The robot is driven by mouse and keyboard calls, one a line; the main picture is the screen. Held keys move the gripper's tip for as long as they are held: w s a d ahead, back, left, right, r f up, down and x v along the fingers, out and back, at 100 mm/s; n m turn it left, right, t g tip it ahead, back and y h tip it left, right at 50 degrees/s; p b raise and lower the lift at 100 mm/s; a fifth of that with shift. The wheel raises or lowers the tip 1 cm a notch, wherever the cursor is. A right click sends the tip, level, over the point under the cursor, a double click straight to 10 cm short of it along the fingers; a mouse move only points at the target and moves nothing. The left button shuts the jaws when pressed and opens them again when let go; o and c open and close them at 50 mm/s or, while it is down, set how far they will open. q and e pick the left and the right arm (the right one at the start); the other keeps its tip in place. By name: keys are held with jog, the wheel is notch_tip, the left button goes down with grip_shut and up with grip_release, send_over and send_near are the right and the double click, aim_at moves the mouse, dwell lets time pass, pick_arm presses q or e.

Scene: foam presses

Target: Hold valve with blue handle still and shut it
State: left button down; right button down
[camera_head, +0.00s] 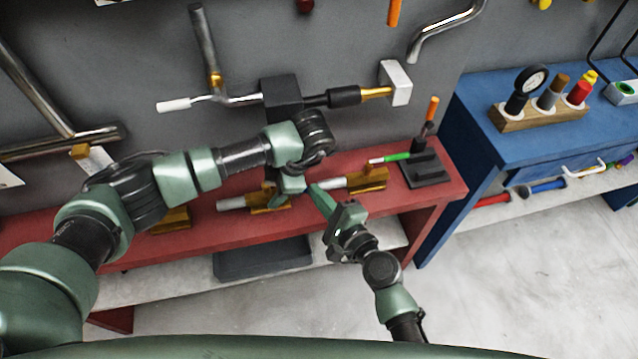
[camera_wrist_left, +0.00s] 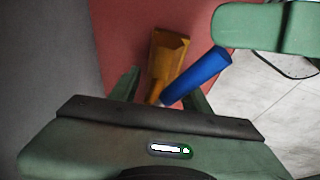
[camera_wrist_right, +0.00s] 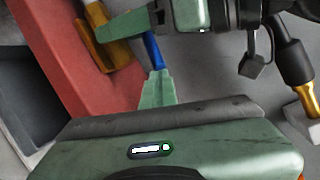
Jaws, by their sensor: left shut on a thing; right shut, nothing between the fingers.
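The valve with the blue handle has a gold body (camera_head: 262,199) on the red bench, partly hidden by my left arm in the head view. The gold body (camera_wrist_left: 167,58) and the blue handle (camera_wrist_left: 202,74) show in the left wrist view. The handle (camera_wrist_right: 153,50) also shows in the right wrist view. My left gripper (camera_wrist_left: 162,92) is shut on the valve, with a finger on each side of its gold part. My right gripper (camera_wrist_right: 157,78) is shut and empty, its fingertips close beside the blue handle. I cannot tell if they touch it.
Another gold valve (camera_head: 370,180) with a green handle (camera_head: 397,157) stands just right on the red bench (camera_head: 440,190). A black device (camera_head: 425,170) with an orange handle is beyond it. A dark bin (camera_head: 262,260) sits on the shelf below. Pipes hang on the wall behind.

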jog(key=s+a, duration=0.4)
jog(key=s, duration=0.3)
jog(key=shift+s+r, duration=0.15)
jog(key=shift+s, duration=0.05)
jog(key=d+f, duration=0.2)
jog(key=d, duration=0.3)
jog(key=s+a+r, duration=0.2)
jog(key=s+a, duration=0.4)
jog(key=s, duration=0.2)
jog(key=shift+a+t, duration=0.15)
jog(key=shift+t, duration=0.15)
jog(key=shift+w+f, duration=0.1)
dwell(2.4)
